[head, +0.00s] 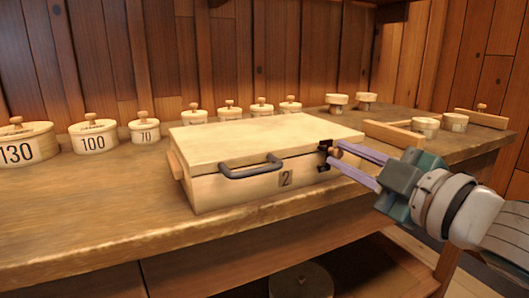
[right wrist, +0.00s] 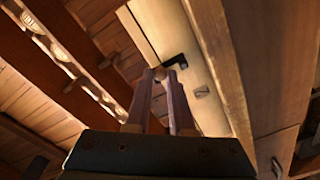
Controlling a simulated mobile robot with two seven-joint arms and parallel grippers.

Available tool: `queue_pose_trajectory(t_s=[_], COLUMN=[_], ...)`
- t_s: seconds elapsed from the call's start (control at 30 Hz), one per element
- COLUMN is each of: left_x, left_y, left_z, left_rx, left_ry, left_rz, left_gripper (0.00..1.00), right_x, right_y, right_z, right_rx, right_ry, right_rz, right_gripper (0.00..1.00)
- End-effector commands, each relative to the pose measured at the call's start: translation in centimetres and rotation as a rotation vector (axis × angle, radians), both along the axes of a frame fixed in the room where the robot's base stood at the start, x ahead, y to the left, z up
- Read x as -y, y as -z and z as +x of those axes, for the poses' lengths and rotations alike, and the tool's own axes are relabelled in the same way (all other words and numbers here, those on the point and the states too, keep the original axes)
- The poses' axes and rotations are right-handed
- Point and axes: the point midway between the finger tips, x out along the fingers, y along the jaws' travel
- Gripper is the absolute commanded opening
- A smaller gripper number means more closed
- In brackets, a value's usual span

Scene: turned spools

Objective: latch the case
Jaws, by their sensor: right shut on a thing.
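A pale wooden case (head: 262,135) with its lid down sits on the workbench; a dark handle (head: 250,167) and a "2" plate (head: 285,179) show on its front. A dark latch (head: 324,147) with a small brown knob sits at the right end of the case front. My right gripper (head: 334,154) reaches in from the right and is shut on the latch knob. The right wrist view shows my fingertips (right wrist: 162,74) at the dark latch (right wrist: 177,62) on the pale case (right wrist: 150,35). The fingers partly hide the latch, so I cannot tell whether it is fastened. My left gripper is not in view.
The wooden bench (head: 110,205) carries round lidded boxes marked 130 (head: 28,147), 100 (head: 93,138) and 70 (head: 145,132) at left. Several small knobbed lids (head: 228,111) stand behind the case. Wooden rails (head: 395,135) and spools (head: 425,126) lie at right. The bench's front left is clear.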

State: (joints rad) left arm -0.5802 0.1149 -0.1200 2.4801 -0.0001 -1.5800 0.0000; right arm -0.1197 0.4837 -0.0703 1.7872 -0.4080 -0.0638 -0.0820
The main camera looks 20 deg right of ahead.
Motion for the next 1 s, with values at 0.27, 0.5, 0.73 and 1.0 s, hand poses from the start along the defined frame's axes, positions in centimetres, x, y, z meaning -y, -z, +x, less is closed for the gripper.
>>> queue_pose_trajectory(t_s=[0.27, 0.5, 0.73, 1.0], left_x=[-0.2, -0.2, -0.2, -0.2], left_y=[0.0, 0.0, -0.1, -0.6], left_z=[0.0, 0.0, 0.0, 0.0], left_rx=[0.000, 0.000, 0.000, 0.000], left_ry=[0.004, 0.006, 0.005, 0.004], left_rz=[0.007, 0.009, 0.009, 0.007], left_gripper=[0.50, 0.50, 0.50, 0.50], right_x=[0.0, 0.0, 0.0, 0.4], right_y=[0.0, 0.0, 0.0, 0.1], right_z=[0.0, 0.0, -0.4, -4.3], right_rx=[0.001, 0.000, -0.001, -0.004], right_ry=[-0.001, -0.001, -0.001, 0.000], right_rz=[0.000, 0.001, 0.002, 0.004], right_gripper=[0.35, 0.51, 0.51, 0.51])
